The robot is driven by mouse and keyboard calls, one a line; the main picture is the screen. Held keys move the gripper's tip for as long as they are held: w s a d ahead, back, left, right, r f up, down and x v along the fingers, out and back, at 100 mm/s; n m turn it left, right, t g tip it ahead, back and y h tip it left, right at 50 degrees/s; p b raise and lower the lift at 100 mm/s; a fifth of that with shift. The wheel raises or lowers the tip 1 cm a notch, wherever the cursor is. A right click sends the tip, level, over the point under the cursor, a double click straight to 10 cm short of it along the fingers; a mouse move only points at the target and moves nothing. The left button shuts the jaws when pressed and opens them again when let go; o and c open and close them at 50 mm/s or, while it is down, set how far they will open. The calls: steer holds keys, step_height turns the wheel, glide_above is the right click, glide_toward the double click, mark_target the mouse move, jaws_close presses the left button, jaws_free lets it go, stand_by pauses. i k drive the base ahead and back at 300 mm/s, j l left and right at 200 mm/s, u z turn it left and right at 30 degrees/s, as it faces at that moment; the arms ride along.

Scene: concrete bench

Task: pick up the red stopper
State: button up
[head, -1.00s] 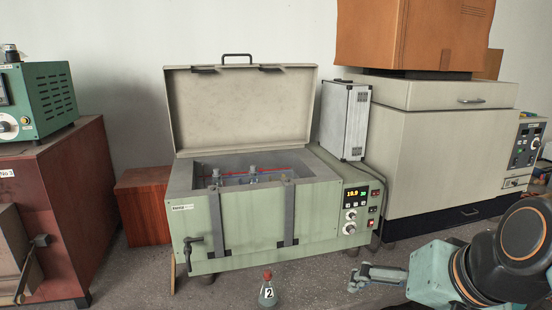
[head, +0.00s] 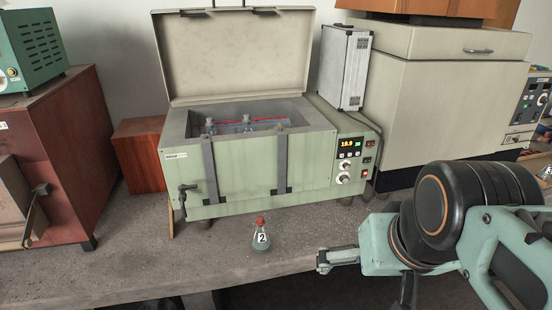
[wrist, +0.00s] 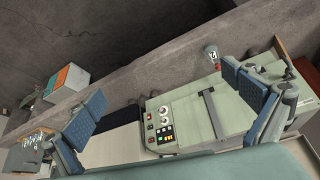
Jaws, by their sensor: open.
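The red stopper (head: 261,220) sits in the neck of a small conical flask (head: 260,243) with a "2" label, upright near the front edge of the concrete bench (head: 120,262). In the wrist view the flask (wrist: 210,53) is at the upper right, with the small red stopper (wrist: 217,67) at its lower end. My gripper (head: 323,262) is to the right of the flask in the head view, apart from it. In the wrist view my gripper (wrist: 168,104) has its two blue-padded fingers wide apart with nothing between them.
A green water bath (head: 240,180) with a raised lid (head: 235,55) stands just behind the flask. A red-brown cabinet (head: 50,170) is at the left. A large beige unit (head: 440,110) stands at the right. Bare bench lies left of the flask.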

mark_target(260, 222)
steer(key=i+l+u, duration=0.15)
steer(key=u, duration=0.3)
steer(key=i+l+u, duration=0.2)
steer(key=u, duration=0.3)
steer(key=i+l+u, duration=0.1)
steer(key=l, duration=0.3)
steer(key=i+l+u, duration=0.15)
steer(key=l, duration=0.25)
steer(key=i, duration=0.1)
